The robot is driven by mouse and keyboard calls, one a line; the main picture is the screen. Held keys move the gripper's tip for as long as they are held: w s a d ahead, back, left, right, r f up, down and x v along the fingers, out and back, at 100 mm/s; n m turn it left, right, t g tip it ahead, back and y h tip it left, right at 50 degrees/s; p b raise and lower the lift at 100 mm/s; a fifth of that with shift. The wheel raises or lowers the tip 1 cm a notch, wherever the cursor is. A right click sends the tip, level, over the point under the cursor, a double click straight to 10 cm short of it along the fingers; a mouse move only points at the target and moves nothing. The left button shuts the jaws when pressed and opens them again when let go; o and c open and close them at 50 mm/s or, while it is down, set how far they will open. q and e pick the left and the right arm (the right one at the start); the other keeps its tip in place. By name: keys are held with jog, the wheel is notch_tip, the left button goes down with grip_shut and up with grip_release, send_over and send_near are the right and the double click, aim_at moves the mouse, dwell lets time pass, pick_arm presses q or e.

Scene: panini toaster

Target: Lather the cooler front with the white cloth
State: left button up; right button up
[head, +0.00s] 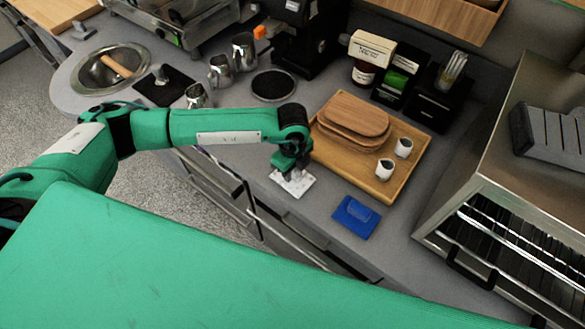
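The white cloth (299,186) lies at the front edge of the grey counter, in the middle of the head view. My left gripper (291,174) points down right at the cloth, touching it or just above it. Its fingers are small and dark here, so I cannot tell whether they are open or shut on the cloth. Fronts with long metal handles (236,192) show below the counter edge and may be the cooler front; they are seen steeply from above and partly hidden by my arm and body. My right gripper is out of view.
A wooden tray (399,186) with boards (352,117) and two white cups (385,169) stands behind the cloth. A blue item (356,216) lies to its right. A steel appliance (490,190) stands at the right. Metal pitchers (221,70) and a round sink (92,68) are at left.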

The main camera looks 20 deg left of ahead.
pick_arm(q)
jog(key=shift+r, duration=0.2)
dwell(0.4)
grip_shut()
jog(key=shift+r, duration=0.15)
jog(key=shift+r+p, duration=1.2)
jog(key=shift+r, duration=0.7)
jog(key=shift+r+p, duration=0.5)
jog(key=shift+r, duration=0.5)
